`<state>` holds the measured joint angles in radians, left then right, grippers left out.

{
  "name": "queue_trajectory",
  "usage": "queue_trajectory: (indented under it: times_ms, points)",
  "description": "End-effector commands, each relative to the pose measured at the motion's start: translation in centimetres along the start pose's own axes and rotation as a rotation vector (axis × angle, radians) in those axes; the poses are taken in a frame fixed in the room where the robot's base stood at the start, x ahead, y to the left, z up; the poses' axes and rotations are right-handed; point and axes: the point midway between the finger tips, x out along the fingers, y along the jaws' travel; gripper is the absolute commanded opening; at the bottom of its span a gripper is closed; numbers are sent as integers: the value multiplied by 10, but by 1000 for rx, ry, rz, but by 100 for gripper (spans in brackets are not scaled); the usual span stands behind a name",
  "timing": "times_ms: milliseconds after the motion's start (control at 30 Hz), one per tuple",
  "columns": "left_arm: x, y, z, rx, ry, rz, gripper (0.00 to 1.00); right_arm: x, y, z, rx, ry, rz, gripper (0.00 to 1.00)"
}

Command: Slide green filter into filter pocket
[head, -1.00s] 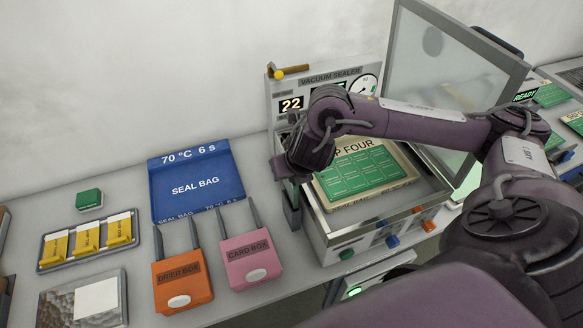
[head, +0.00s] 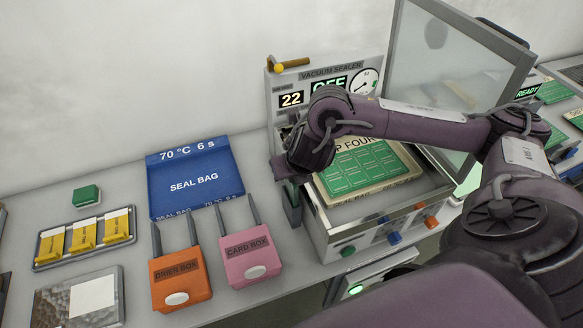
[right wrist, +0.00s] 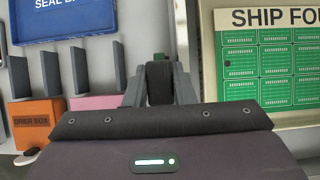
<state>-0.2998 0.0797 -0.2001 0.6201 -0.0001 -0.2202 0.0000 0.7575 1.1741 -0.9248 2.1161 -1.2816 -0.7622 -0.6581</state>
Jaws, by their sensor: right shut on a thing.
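My right gripper (head: 291,190) reaches down at the left side of the vacuum sealer (head: 330,232), mostly hidden in the head view by its own wrist. A dark narrow holder (head: 291,212) on the sealer's left side, just below the gripper, may be the filter pocket. I cannot tell whether the filter is inside it. My left gripper is not in view.
The sealer's lid (head: 450,70) stands open, with a green card panel (head: 362,170) inside. Left are a blue seal-bag tray (head: 195,180), an orange drier box (head: 180,275), a pink card box (head: 247,258), a yellow-packet tray (head: 85,240) and a green block (head: 87,195).

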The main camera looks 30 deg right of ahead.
Motion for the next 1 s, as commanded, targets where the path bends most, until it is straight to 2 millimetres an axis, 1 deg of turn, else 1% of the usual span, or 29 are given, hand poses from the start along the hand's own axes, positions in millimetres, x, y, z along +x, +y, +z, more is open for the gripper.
queue_trajectory:
  times_ms: [400,433,600,867,1000]
  points:
    - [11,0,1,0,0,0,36,10,0,-6,0,0,0,0]
    - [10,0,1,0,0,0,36,9,0,-5,0,-1,0,26]
    - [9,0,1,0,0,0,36,9,0,-5,0,0,0,48]
    - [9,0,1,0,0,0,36,8,0,-5,0,1,0,48]
    - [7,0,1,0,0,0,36,-6,1,-4,-2,-2,2,48]
